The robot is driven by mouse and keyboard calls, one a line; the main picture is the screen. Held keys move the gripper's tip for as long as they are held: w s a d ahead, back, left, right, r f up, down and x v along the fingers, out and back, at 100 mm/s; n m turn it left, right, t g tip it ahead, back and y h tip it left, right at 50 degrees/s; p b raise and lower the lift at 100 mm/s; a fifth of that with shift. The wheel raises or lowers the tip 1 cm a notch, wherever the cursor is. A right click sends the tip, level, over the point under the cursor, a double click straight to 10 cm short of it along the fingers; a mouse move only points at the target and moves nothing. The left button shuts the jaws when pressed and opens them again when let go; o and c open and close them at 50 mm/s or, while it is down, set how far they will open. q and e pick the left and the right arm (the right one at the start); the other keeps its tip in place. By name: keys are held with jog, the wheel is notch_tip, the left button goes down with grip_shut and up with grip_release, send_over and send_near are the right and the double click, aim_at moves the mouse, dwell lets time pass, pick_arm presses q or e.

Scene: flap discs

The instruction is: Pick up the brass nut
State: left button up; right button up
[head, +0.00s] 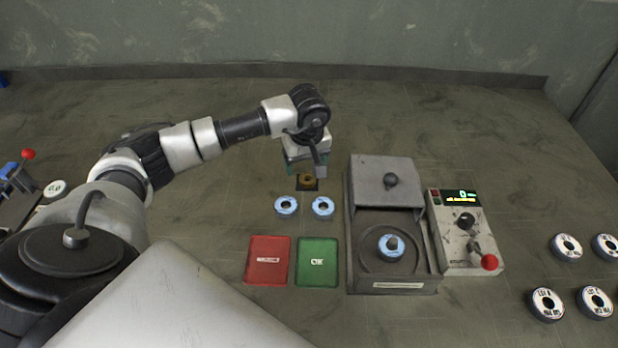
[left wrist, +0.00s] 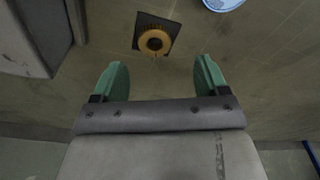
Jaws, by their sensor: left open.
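The brass nut (left wrist: 154,34) is a yellow-brown ring lying on a dark square pad (left wrist: 143,20) in the left wrist view. In the head view the nut (head: 307,178) sits at the middle, partly overlapped by my left gripper. My left gripper (head: 305,168) is above and just behind the nut. In the left wrist view its two green fingers (left wrist: 160,70) are spread apart with nothing between them, and the nut shows beyond the tips, roughly centred between them. My right gripper is not in view.
Two blue-rimmed discs (head: 286,205) lie in front of the pad. A red tray (head: 268,273) and a green tray (head: 317,275) are nearer. A grey machine (head: 360,270) holding a disc and a control box (head: 450,232) stand to the right. Several white discs (head: 567,247) lie far right.

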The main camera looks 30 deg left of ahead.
aim_at(308, 175)
pick_arm(q)
jog(key=f, duration=0.1)
jog(key=f+p, duration=0.1)
jog(key=f, duration=0.2)
jog(key=shift+w+d+f+p, duration=0.15)
jog(key=shift+w+p, duration=0.15)
jog(key=shift+p, duration=0.05)
jog(key=shift+f, duration=0.35)
jog(key=shift+w+f, duration=0.1)
jog(key=shift+f, duration=0.05)
jog(key=c, duration=0.9)
jog(key=shift+c, duration=0.9)
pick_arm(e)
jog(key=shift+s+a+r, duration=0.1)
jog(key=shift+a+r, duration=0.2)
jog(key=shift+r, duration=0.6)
